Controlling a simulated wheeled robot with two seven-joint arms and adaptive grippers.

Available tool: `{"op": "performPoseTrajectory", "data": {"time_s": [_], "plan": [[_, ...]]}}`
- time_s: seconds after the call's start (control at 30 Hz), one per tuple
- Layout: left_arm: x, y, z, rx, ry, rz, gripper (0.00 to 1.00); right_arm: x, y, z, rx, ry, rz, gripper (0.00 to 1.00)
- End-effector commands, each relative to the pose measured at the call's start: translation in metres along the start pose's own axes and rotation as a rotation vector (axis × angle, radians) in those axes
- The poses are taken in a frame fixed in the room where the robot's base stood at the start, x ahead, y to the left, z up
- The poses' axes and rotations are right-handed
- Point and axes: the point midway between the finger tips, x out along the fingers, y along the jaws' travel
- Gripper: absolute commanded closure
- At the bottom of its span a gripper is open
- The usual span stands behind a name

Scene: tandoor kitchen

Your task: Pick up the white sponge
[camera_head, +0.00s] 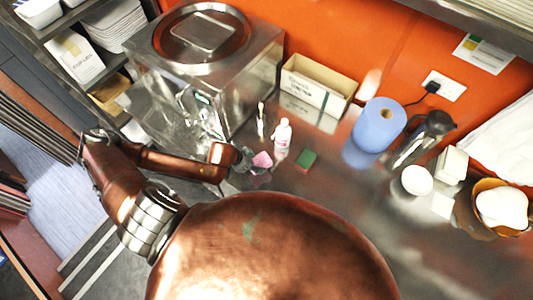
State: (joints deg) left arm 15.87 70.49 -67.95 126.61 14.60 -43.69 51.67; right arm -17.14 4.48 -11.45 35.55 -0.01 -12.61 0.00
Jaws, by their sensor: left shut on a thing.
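My left arm comes in from the left, and its gripper (245,160) is low over the steel counter. It is shut on a small pale pink block (262,159) that looks like a sponge. Part of the block is hidden by the gripper. A green sponge-like block (306,160) lies flat on the counter to the right, apart from the gripper. No plainly white sponge stands out near the gripper. My right gripper is not in view.
A white bottle (282,137) stands just right of the gripper. Behind are a steel machine (220,75) and a cardboard box (318,85). A blue paper roll (379,125) and white cup (417,180) stand to the right. The counter (350,200) is clear in front of the roll.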

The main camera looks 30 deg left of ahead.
Motion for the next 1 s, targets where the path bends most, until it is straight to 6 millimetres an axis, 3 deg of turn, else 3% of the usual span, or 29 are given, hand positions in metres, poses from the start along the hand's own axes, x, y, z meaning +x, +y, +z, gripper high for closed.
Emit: {"op": "performPoseTrajectory", "data": {"time_s": [0.03, 0.1, 0.4, 0.6, 0.97, 1.0], "plan": [[-0.004, 0.007, 0.018, -0.003, -0.005, 0.003, 0.62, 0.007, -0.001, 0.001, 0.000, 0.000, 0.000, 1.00], [-0.014, 0.014, 0.032, -0.003, -0.004, 0.002, 0.62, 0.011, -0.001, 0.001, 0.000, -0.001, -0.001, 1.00], [-0.040, 0.035, 0.074, -0.002, -0.002, 0.001, 0.62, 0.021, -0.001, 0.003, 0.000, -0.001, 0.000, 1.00], [-0.048, 0.040, 0.085, 0.000, 0.001, -0.001, 0.62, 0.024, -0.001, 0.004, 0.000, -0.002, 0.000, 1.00], [-0.050, 0.042, 0.087, 0.000, 0.002, 0.000, 0.62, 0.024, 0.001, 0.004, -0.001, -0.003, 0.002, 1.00], [-0.050, 0.042, 0.087, 0.000, 0.002, -0.001, 0.55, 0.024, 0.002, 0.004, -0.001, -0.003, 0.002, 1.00]]}}
